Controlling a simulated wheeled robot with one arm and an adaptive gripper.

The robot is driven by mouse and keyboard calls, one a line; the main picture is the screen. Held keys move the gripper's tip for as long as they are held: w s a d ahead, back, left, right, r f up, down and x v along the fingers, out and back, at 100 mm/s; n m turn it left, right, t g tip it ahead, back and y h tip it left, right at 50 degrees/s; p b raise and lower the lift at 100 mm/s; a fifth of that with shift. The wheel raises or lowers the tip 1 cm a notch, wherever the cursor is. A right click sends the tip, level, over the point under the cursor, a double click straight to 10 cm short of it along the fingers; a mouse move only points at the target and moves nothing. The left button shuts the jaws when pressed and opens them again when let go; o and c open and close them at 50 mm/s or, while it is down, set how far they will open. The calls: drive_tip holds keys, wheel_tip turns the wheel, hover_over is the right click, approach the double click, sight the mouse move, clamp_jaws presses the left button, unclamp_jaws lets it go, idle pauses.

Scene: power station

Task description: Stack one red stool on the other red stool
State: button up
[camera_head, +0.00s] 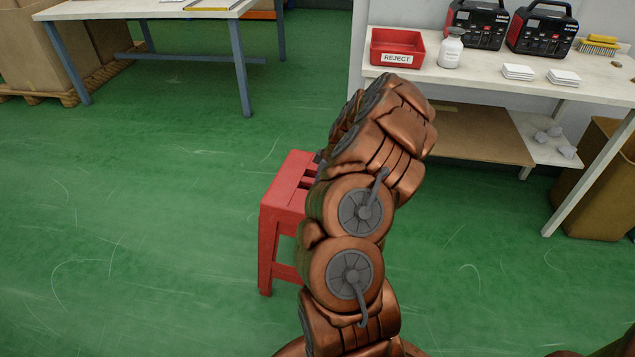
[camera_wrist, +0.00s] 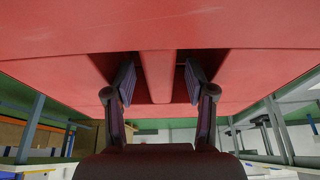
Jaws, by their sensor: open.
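One red stool (camera_head: 289,193) stands upright on the green floor, left of my arm in the head view. My arm hides its right side. A second red stool cannot be made out in either view. In the wrist view the red stool's seat (camera_wrist: 160,25) fills the top of the picture, with two dark slots and a red strip between them. My gripper (camera_wrist: 159,80) is open, with one finger on each side of that strip, at the slots. How deep the fingertips reach is unclear. The head view hides the gripper behind my arm.
A white workbench (camera_head: 480,75) at the upper right holds a red REJECT bin (camera_head: 397,48), a white bottle (camera_head: 451,48) and black devices. Another table (camera_head: 150,8) stands at the upper left, beside a cardboard box (camera_head: 35,50) on a pallet. The floor (camera_head: 140,230) at left is clear.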

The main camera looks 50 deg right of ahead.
drive_tip(key=shift+r, duration=0.1)
drive_tip(key=v, duration=1.1)
drive_tip(key=shift+s+r, duration=0.2)
drive_tip(key=shift+r, duration=0.1)
drive_tip(key=shift+d, duration=0.1)
idle(0.3)
drive_tip(key=w+a+r+y+p, duration=0.1)
drive_tip(key=w+a+r+p, duration=0.15)
drive_tip(key=a+r, duration=0.35)
drive_tip(key=w+a+r+p, duration=0.1)
drive_tip(key=a+r+p, duration=0.2)
drive_tip(key=a+r, duration=0.35)
drive_tip(key=s+a+r+g+p, duration=0.2)
drive_tip(key=s+a+r+p, duration=0.25)
drive_tip(key=a+r, duration=0.4)
drive_tip(key=s+a+r+g+p, duration=0.1)
drive_tip(key=s+a+r+p, duration=0.35)
drive_tip(key=a, duration=0.65)
drive_tip(key=s+a+r+m+g+h+p, duration=0.1)
drive_tip(key=s+a+r+p, duration=0.1)
drive_tip(key=s, duration=0.4)
drive_tip(key=s+a+r+m+g+h+p, duration=0.1)
drive_tip(key=s+a+r+m+p, duration=0.1)
drive_tip(key=s+r+p, duration=0.3)
drive_tip(key=s+a+r+m+h+p, duration=0.1)
drive_tip(key=s+a+r+m+p, duration=0.1)
drive_tip(key=s, duration=0.7)
drive_tip(key=shift+s+a+r+g+p, duration=0.35)
drive_tip(key=shift+a+r+p, duration=0.4)
drive_tip(key=shift+r+p, duration=0.5)
